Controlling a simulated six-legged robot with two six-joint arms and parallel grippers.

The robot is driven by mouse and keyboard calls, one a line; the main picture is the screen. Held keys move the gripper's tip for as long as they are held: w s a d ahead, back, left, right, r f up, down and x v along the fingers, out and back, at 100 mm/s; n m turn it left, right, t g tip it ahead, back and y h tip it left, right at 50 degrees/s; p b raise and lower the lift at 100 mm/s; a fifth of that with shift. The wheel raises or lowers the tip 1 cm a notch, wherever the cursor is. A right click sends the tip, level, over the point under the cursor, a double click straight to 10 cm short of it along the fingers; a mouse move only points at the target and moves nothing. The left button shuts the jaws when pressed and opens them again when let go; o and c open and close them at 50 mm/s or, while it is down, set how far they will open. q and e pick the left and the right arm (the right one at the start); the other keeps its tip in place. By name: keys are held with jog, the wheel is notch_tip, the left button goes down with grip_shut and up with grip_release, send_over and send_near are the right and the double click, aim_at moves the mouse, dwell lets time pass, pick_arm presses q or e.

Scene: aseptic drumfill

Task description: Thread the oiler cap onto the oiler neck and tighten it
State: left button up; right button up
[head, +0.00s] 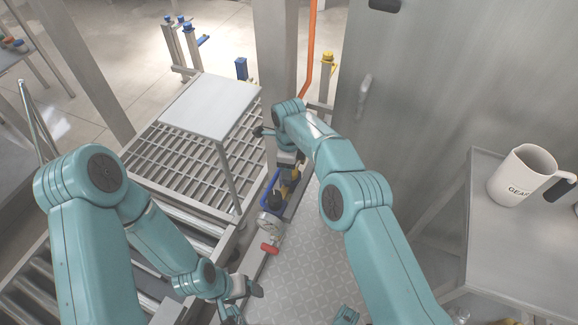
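A small air-line unit with blue and yellow parts (284,190) stands beside the frame post in the middle of the head view, with a round gauge (269,222) and a red handle (270,248) below it. I cannot make out the oiler cap or the oiler neck apart from the other parts. My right gripper (287,158) is at the top of this unit, largely hidden by my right wrist. I cannot tell whether it holds anything. My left gripper (246,300) is low in the view, below the red handle, with its dark fingers apart and nothing visible between them.
A grey plate table (212,105) stands over a grated deck (180,165) at left, with rollers (40,290) below. A tall steel wall (440,80) is at right. A white mug (520,176) stands on a side table (500,250). Patterned floor plate (305,265) lies clear in the middle.

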jog(key=o, duration=0.6)
jog(key=shift+c, duration=0.2)
notch_tip(320, 180, up, 7)
jog(key=shift+f+p, duration=0.1)
jog(key=shift+p, duration=0.8)
jog(key=shift+r, duration=0.35)
